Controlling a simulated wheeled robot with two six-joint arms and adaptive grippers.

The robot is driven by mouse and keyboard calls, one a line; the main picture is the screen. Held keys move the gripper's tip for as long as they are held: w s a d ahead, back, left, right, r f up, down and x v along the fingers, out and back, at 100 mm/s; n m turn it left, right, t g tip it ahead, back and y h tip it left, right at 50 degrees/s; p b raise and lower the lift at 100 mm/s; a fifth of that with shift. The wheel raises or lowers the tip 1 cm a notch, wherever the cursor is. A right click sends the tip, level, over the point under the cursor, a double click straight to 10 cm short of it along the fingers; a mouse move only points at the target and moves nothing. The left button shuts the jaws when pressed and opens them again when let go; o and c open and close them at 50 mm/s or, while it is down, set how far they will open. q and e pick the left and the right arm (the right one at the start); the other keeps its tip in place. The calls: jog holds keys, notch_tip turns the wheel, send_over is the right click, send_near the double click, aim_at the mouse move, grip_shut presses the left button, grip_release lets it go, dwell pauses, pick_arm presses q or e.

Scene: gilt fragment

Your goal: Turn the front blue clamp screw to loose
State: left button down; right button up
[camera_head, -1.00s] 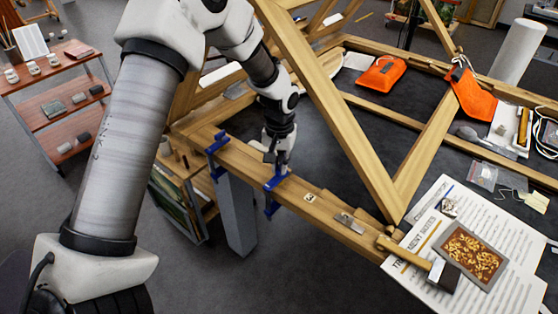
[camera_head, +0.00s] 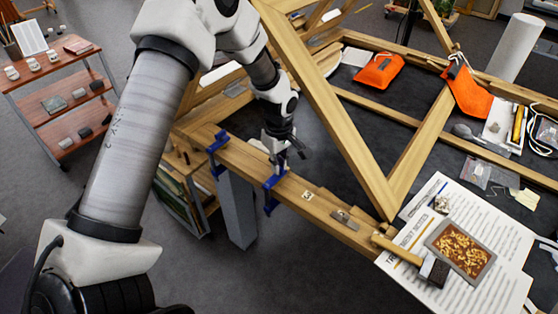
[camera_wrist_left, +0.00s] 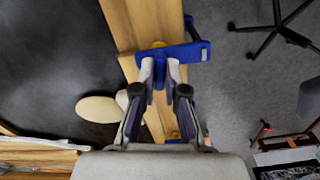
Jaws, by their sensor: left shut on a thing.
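Two blue clamps sit on the near wooden beam (camera_head: 325,209). One blue clamp (camera_head: 217,143) is farther left; the other blue clamp (camera_head: 270,203) is nearer the middle, under my left gripper (camera_head: 277,170). In the left wrist view, my left gripper (camera_wrist_left: 160,73) points at this blue clamp (camera_wrist_left: 190,53), whose bar crosses the beam. Its two fingers are shut on the blue clamp screw (camera_wrist_left: 159,80), which shows as a narrow blue piece between the fingertips. The fingers hide most of the screw, so how far it is turned cannot be told.
A slanted wooden brace (camera_head: 325,110) rises close to the right of my left arm. A hammer (camera_head: 433,270), a printed sheet (camera_head: 410,290) and a framed gilt piece (camera_head: 460,248) lie at right. Orange pouches (camera_head: 379,71) lie farther back. A shelf cart (camera_head: 60,110) stands at far left.

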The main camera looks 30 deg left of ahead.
pick_arm(q)
jog(key=n+p, duration=0.1)
jog(key=n, duration=0.2)
jog(key=shift+n, duration=0.4)
jog(key=n+p, duration=0.1)
jog(key=n, duration=0.2)
jog(key=n+p, duration=0.2)
jog(key=n, duration=0.2)
jog(key=n+p, duration=0.1)
jog(key=n, duration=0.2)
jog(key=shift+s+n+p, duration=0.1)
jog(key=shift+n+p, duration=0.7)
jog(key=n+p, duration=0.3)
jog(key=shift+f+n+p, duration=0.1)
jog(key=shift+n+p, duration=0.4)
jog(key=shift+p, duration=0.45)
jog(key=shift+f, duration=0.1)
